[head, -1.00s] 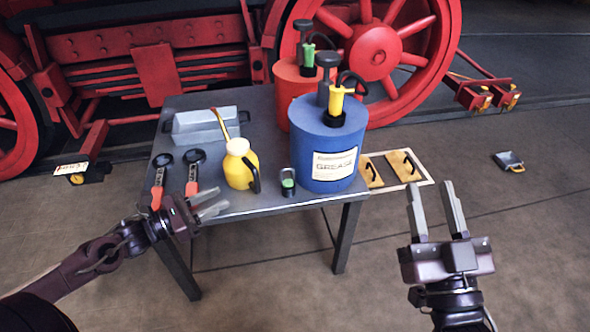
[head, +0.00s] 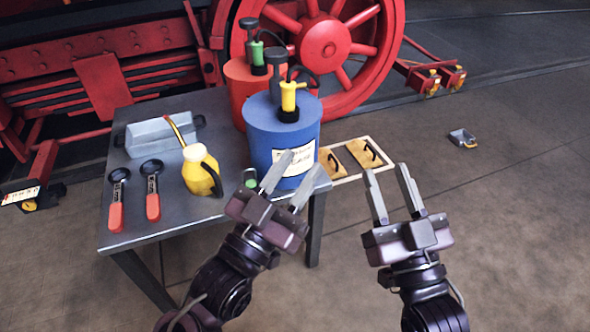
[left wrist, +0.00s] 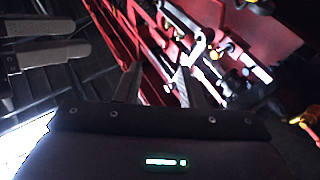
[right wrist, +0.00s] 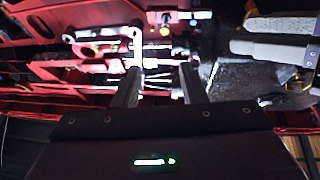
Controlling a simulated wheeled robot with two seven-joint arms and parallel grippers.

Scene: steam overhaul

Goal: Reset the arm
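My left gripper (head: 290,180) is in front of the table, before the blue grease drum (head: 255,138) in the head view. Its two fingers are apart with nothing between them. My right gripper (head: 388,182) is to the right of it, over the floor, with its fingers apart and empty. In the left wrist view the left gripper's fingers (left wrist: 157,85) are spread, with red machinery beyond. In the right wrist view the right gripper's fingers (right wrist: 160,85) are also spread and hold nothing.
The grey table (head: 165,228) bears a yellow oil can (head: 200,172), a grey tray (head: 158,138), two red-handled tools (head: 152,204), a red drum (head: 236,88) and a small green-topped item (head: 251,183), partly hidden. Floor at right is mostly clear.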

